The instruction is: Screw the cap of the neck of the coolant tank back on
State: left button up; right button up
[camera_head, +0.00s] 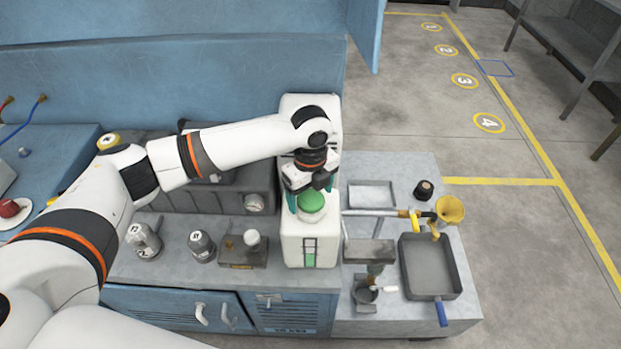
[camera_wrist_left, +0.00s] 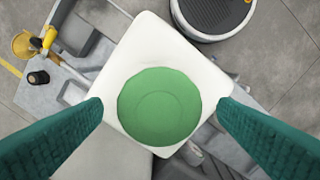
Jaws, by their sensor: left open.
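The coolant tank (camera_head: 304,241) is a white upright container with a level window showing green at its front, standing on the bench. The round green cap (camera_head: 312,201) sits over the neck on its top; it fills the middle of the left wrist view (camera_wrist_left: 159,106). How tightly it sits on the thread cannot be told. My left gripper (camera_head: 311,204) is open above the tank, pointing down. Its teal fingers stand on either side of the cap in the left wrist view (camera_wrist_left: 159,108), with a gap at each side. My right gripper is not in view.
A grey tray (camera_head: 430,268) with a blue handle, a yellow funnel (camera_head: 449,209) and a black-capped item (camera_head: 424,190) are right of the tank. Metal cans (camera_head: 202,246) stand left of it. A blue panel (camera_head: 180,75) rises behind.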

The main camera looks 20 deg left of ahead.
pick_arm(q)
jog(key=shift+f, duration=0.3)
jog(key=c, duration=1.1)
jog(key=shift+r+m+p, duration=0.2)
jog(key=shift+m+p, duration=0.35)
jog(key=shift+m, duration=0.45)
jog(key=shift+f+m+p, duration=0.1)
jog(key=shift+m+p, duration=0.25)
jog(key=shift+m, duration=0.85)
jog(key=shift+f+m, duration=0.1)
jog(key=shift+m, duration=0.3)
jog(key=m+p, duration=0.1)
jog(key=m, duration=0.2)
jog(key=shift+m, duration=1.1)
